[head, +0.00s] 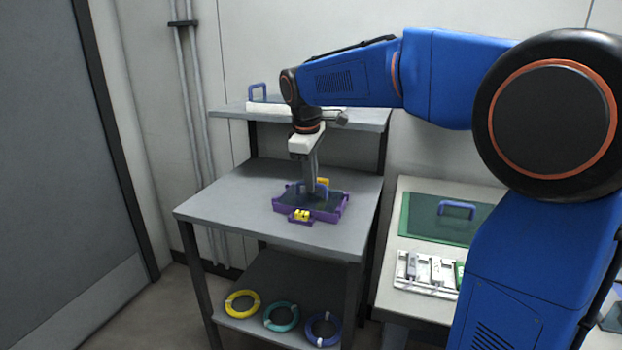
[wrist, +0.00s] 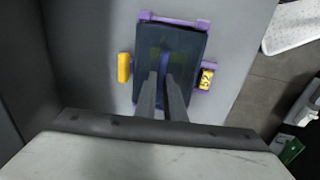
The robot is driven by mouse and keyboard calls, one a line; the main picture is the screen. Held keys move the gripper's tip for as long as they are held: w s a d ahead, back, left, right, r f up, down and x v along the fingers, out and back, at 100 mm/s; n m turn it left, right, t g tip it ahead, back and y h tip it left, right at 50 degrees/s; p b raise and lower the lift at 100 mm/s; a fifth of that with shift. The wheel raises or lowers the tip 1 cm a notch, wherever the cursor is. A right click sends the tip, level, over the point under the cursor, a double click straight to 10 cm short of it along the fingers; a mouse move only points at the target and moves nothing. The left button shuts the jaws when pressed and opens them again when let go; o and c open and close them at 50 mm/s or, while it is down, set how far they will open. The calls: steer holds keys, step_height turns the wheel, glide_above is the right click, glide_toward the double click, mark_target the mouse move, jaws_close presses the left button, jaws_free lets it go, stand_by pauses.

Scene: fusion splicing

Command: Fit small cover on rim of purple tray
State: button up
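The purple tray (head: 335,215) sits on the upper surface of the grey table, with yellow parts at two opposite sides. The small cover (wrist: 183,48) is a dark panel with a blue handle (wrist: 164,62); it lies over the tray opening, slightly turned against the purple rim (wrist: 203,24) in the wrist view. My gripper (wrist: 161,77) points down over the middle of the cover, its two fingers close together with the blue handle between them. In the head view my gripper (head: 313,187) hides part of the handle. I cannot tell whether the cover touches the rim all round.
At right, a bench bears a green panel (head: 425,220) with a blue handle and a white rack (head: 425,272). Coiled rings (head: 281,317) lie on the lower shelf. The tabletop around the tray is clear.

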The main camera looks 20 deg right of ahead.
mark_target(308, 201)
steer(key=o, duration=0.4)
steer(key=shift+r, duration=0.1)
steer(key=r, duration=0.4)
steer(key=s+a+r, duration=0.1)
steer(key=r, duration=0.3)
steer(key=s+r, duration=0.1)
steer(key=r, duration=0.2)
steer(key=shift+a+r, duration=0.2)
steer(key=shift+r, duration=0.2)
